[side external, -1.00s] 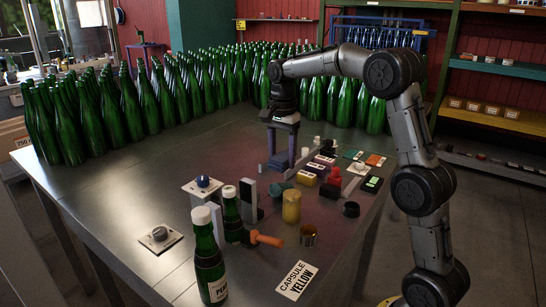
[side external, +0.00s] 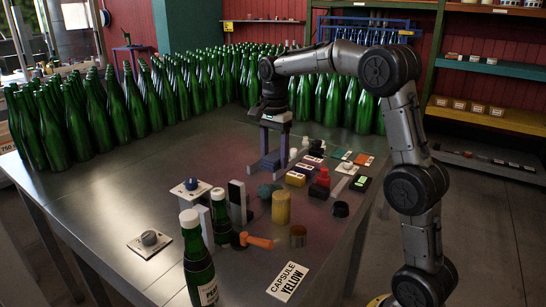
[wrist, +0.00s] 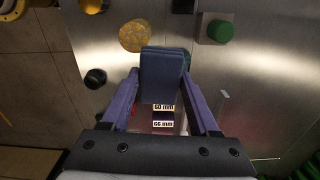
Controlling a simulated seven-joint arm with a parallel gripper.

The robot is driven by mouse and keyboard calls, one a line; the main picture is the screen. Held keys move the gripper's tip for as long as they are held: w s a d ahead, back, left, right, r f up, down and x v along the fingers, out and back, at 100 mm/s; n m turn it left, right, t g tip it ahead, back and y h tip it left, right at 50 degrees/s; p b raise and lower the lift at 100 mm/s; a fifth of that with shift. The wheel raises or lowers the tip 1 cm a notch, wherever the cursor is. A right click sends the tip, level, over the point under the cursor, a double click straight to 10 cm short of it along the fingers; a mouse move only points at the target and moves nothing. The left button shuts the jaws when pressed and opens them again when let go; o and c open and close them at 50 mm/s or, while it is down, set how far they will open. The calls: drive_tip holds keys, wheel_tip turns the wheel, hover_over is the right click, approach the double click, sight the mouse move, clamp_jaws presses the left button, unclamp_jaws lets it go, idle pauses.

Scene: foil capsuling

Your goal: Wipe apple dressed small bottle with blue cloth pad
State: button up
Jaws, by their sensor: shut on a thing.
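My gripper (side external: 271,160) points down over the far middle of the bench, behind the yellow cylinder. In the wrist view its two purple fingers (wrist: 163,100) are shut on the blue cloth pad (wrist: 163,72), a dark blue block. In the side view I cannot clearly separate the pad from the fingers. The small bottle (side external: 221,215), green with a pale top, stands upright nearer the camera and left of my gripper, apart from it.
A larger green bottle (side external: 199,265) stands in front of the small one. An orange-handled tool (side external: 258,241), a yellow cylinder (side external: 281,207) and a dark upright block (side external: 237,200) stand nearby. Rows of green bottles (side external: 160,95) fill the back. The bench's left front is mostly clear.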

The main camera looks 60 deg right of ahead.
drive_tip(key=w+a+r, duration=0.2)
drive_tip(key=a+r, duration=0.3)
drive_tip(key=a, duration=0.1)
wheel_tip(320, 180, up, 3)
drive_tip(key=n, duration=0.1)
hover_over(220, 189)
drive_tip(key=d, duration=0.1)
wheel_tip(220, 189, down, 7)
drive_tip(key=shift+a+f, duration=0.55)
drive_tip(key=shift+c, duration=0.6)
drive_tip(key=shift+w+a, duration=0.1)
drive_tip(key=shift+a, duration=1.4)
drive_tip(key=d+r, duration=0.1)
drive_tip(key=r, duration=0.1)
drive_tip(key=d+r, duration=0.1)
drive_tip(key=r, duration=0.2)
drive_tip(key=d+r, duration=0.2)
drive_tip(key=r, duration=0.1)
drive_tip(key=shift+s+d+r, duration=0.1)
drive_tip(key=shift+s, duration=0.1)
